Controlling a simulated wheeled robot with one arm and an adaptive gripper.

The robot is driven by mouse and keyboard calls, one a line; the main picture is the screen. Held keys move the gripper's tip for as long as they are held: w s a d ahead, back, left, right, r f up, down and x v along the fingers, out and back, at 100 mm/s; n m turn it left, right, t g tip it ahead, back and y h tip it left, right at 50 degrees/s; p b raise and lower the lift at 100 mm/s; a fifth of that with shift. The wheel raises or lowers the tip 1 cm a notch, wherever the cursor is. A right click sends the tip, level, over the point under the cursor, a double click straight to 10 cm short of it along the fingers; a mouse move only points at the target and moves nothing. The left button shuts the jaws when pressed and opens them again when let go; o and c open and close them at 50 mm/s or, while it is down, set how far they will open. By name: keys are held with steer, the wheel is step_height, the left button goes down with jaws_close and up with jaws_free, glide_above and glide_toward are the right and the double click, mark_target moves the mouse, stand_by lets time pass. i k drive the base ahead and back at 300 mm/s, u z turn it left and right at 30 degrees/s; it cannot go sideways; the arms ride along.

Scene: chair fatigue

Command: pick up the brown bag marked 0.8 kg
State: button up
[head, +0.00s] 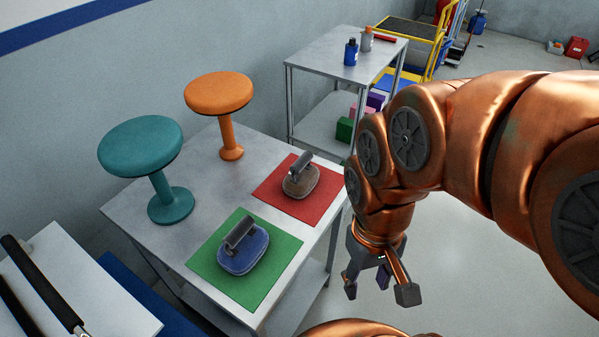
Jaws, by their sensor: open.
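A brown bag (300,183) with a dark handle on top sits on a red mat (272,187) at the right side of the grey table. No weight marking is legible on it. A blue bag (243,252) with a similar dark handle sits on a green mat (220,281) nearer the front. My gripper (380,291) is open and empty, pointing down. In the picture it is to the right of and below the brown bag, past the table's right edge, touching neither bag.
A teal stool (140,146) and an orange stool (218,92) stand on the table (190,215) behind the mats. A grey shelf table (330,57) with bottles stands farther back, beside a yellow cart (428,30). The floor at the right is partly hidden by my arm.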

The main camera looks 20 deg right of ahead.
mark_target(302, 177)
steer(key=u, duration=4.05)
steer(key=k, duration=2.8)
steer(key=u, duration=0.3)
